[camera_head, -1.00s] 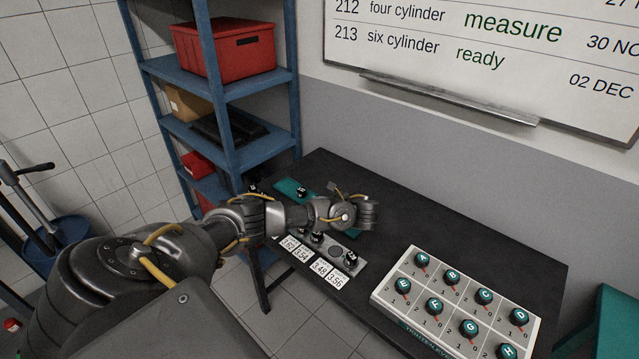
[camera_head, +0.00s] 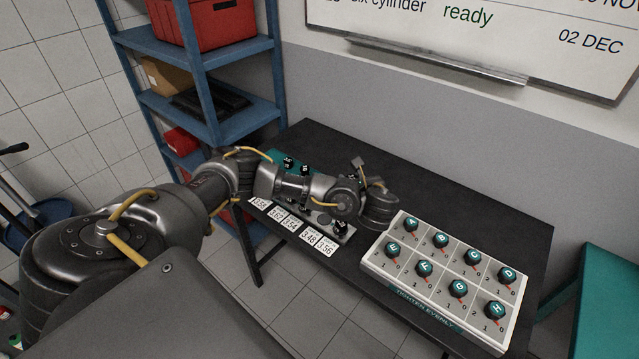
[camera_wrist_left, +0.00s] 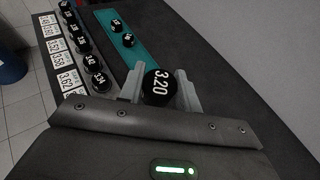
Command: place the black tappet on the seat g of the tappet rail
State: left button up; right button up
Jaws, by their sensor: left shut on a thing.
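My left gripper (camera_head: 376,210) hangs over the dark table, between the number rack and the lettered panel. Its fingertips show in the left wrist view (camera_wrist_left: 162,84), shut on a black round tappet (camera_wrist_left: 157,89) with 3.20 on its top. In the head view the gripper hides this tappet. A teal strip (camera_wrist_left: 112,42) carries small black tappets (camera_wrist_left: 128,40). Beside it, a rack with white number cards (camera_head: 305,235) holds several black tappets (camera_head: 340,227). I cannot read seat letters on either, so seat g cannot be told. My right gripper is not in view.
A pale panel (camera_head: 385,262) with several lettered knobs stands right of the gripper. A blue shelf (camera_head: 225,45) with a red box (camera_head: 215,22) stands behind left. The table's back right (camera_head: 480,200) is clear. A teal surface (camera_head: 610,300) lies far right.

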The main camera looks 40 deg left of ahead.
pick_arm(q)
jog(key=s+d+r+m+t+h+b, duration=0.2)
jog(key=d+r+m+h+b, duration=0.1)
jog(key=d+r+m+h, duration=0.2)
jog(key=s+d+r+m+t+h+b, duration=0.2)
jog(key=d+r+m+h, duration=0.3)
jog(key=d+r, duration=0.3)
jog(key=shift+s+t+h+b, duration=0.35)
jog(key=shift+t+h+b, duration=0.05)
jog(key=shift+t+b, duration=0.2)
